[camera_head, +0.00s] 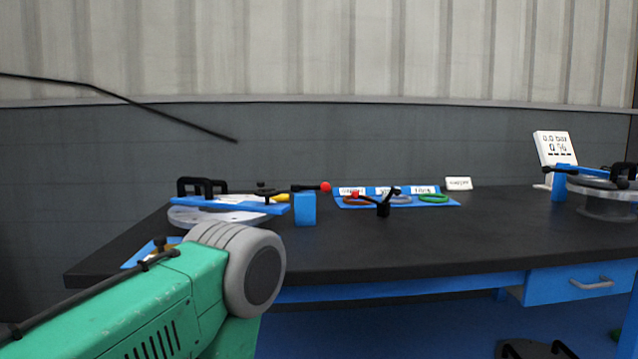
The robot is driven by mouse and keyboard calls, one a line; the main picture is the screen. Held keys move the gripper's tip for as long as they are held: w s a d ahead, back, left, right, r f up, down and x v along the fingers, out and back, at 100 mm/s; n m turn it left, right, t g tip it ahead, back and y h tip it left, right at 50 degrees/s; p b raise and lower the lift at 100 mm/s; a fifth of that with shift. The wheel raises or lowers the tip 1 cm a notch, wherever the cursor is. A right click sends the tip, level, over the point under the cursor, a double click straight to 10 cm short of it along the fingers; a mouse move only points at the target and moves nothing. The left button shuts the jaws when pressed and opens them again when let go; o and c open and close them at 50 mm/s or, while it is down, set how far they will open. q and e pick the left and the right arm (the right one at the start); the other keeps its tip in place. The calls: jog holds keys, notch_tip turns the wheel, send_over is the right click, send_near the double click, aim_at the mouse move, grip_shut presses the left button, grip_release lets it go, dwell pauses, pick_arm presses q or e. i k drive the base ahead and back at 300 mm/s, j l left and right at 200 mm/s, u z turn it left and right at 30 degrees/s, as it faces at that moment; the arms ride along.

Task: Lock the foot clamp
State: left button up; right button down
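Two clamp-like parts stand on the black table; I cannot tell which is the foot clamp. One is a dark lever with a red knob (325,187), lying about level above a blue block (304,209). The other is a small black part (384,207) with two thin arms, with red near the end of its left arm. To the left lies a pale round plate (205,216) with a blue bar (220,205) across it and a black handle (202,186). Neither gripper can be made out in the head view.
A blue mat (445,205) with labels and coloured rings, a green one (433,198) among them, lies mid-table. A second round assembly (605,204) and a white display (556,150) stand at right. The table's (480,240) front middle is clear; its front left is partly hidden.

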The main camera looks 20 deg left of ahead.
aim_at(315, 187)
jog(key=u, duration=1.1)
